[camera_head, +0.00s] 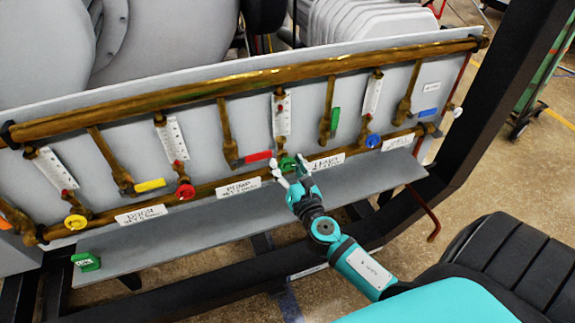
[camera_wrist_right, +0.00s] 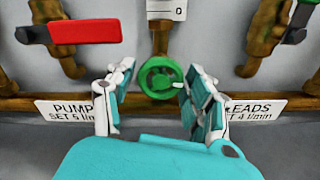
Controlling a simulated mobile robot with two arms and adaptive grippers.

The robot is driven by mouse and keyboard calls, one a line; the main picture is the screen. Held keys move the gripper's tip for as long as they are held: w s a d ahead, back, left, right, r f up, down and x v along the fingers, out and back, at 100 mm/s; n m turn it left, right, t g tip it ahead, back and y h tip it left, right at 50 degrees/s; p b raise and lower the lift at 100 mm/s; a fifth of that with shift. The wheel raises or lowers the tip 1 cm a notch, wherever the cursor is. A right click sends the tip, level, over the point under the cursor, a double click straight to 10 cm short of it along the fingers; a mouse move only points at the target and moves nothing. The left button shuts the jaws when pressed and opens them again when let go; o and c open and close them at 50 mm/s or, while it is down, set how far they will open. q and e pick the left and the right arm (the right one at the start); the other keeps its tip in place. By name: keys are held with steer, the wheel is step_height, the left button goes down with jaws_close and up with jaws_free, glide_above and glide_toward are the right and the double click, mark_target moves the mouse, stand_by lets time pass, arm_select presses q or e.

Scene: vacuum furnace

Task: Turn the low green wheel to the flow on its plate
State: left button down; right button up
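The low green wheel (camera_head: 287,163) sits on the lower brass pipe, below a white flow scale (camera_head: 281,116). In the right wrist view the wheel (camera_wrist_right: 160,77) is in the middle, between the fingers of my right gripper (camera_wrist_right: 158,84). To the wheel's right is a plate (camera_wrist_right: 254,108) reading "LEADS SET 4 l/min". The scale's reading is too small to tell. My left gripper is out of view.
The "PUMP SET 5 l/min" plate (camera_wrist_right: 66,110) is left of the wheel. Other wheels on the pipe are red (camera_head: 185,191), yellow (camera_head: 75,222) and blue (camera_head: 373,141). A red lever (camera_wrist_right: 86,30) and a green lever (camera_head: 335,119) are higher up. A grey ledge (camera_head: 200,222) runs below.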

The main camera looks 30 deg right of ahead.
steer(key=c, duration=0.8)
